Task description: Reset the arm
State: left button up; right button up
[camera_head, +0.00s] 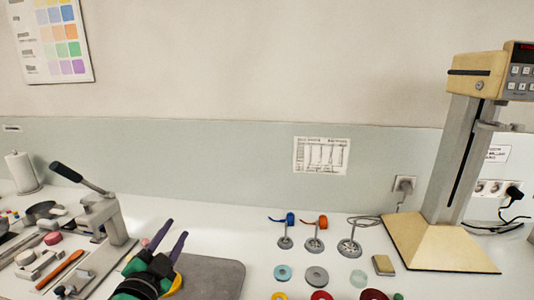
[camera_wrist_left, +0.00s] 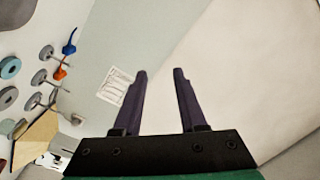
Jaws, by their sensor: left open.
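My left gripper (camera_head: 166,242) shows low in the head view, left of centre, above the grey mat (camera_head: 222,277). Its two purple fingers point up and away. In the left wrist view the same gripper (camera_wrist_left: 158,72) has its fingers apart, with only the wall behind the gap. It is open and empty. My right gripper is in neither view.
A lever press (camera_head: 110,232) stands left of my gripper. A mixer stand (camera_head: 455,190) rises at the right. Several small discs and stirrers, such as a grey disc (camera_head: 317,275), lie between. The wall (camera_head: 250,160) closes the table's back.

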pick_arm(q)
jog(key=s+a+f+n+g+y, duration=0.1)
jog(key=s+a+f+n+g, duration=0.25)
jog(key=f, duration=0.55)
jog(key=s+a+f+n+g+y, duration=0.1)
jog(key=s+f+n+g, duration=0.2)
jog(key=s+f+g, duration=0.45)
jog(key=s+d+f+n+g+h, duration=0.15)
jog(key=s+f+g, duration=0.25)
jog(key=s+f, duration=0.7)
notch_tip(320, 180, down, 30)
jog(key=s+g+b, duration=0.1)
jog(key=s+b, duration=0.2)
jog(key=b, duration=0.3)
jog(key=s+a+f+g+b, duration=0.1)
jog(key=s+f+b, duration=0.3)
jog(key=s+f, duration=1.1)
notch_tip(320, 180, down, 2)
jog(key=shift+s+a+f, duration=0.2)
jog(key=shift+s+a, duration=0.15)
jog(key=shift+a, duration=0.25)
jog(key=shift+s+y, duration=0.1)
jog(key=shift+y, duration=0.15)
